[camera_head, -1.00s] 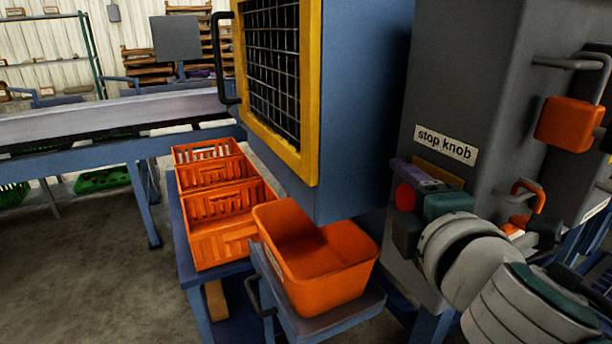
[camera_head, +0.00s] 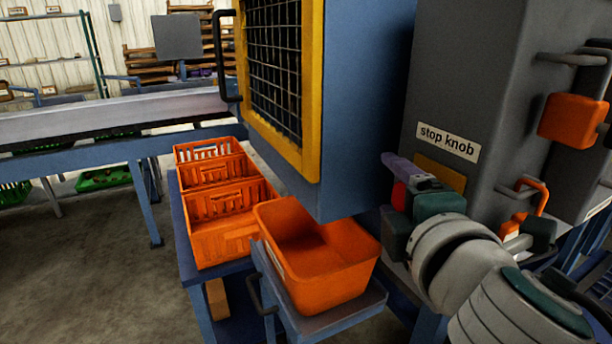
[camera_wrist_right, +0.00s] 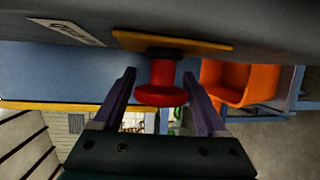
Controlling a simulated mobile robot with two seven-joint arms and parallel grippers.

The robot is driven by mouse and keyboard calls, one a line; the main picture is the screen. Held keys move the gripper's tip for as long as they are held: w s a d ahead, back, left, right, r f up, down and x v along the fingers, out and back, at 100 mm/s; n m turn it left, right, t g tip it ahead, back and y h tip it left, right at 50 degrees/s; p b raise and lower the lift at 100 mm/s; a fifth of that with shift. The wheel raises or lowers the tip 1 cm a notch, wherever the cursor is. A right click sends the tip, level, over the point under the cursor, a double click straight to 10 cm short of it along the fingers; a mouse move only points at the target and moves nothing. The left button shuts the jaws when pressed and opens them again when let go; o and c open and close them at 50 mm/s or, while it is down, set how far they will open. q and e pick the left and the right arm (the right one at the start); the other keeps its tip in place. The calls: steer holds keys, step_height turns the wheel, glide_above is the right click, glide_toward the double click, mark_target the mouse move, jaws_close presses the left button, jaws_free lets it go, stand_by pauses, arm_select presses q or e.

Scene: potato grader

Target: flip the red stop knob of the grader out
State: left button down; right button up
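The red stop knob (camera_wrist_right: 161,85) sticks out from a yellow plate (camera_wrist_right: 172,40) in the right wrist view. In the head view the knob (camera_head: 398,195) is mostly hidden behind my right gripper, below and left of the "stop knob" label (camera_head: 448,141). My right gripper (camera_wrist_right: 159,76) is open, with one purple finger on each side of the knob. Gaps show between the knob and both fingers, so it is not gripped. In the head view this gripper (camera_head: 404,182) is in front of the grey cabinet (camera_head: 455,60). My left gripper is in neither view.
An orange tub (camera_head: 330,290) stands on a small stand left of my right arm. Orange crates (camera_head: 225,240) are behind it. The blue housing with a yellow-framed mesh (camera_head: 312,90) is left of the grey cabinet. An orange box (camera_head: 572,120) juts out at the right.

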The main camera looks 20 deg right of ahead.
steer(key=shift+o, duration=0.9)
steer(key=shift+d, duration=0.1)
steer(key=b+v, duration=0.1)
steer(key=v, duration=0.9)
steer(key=shift+b, duration=0.35)
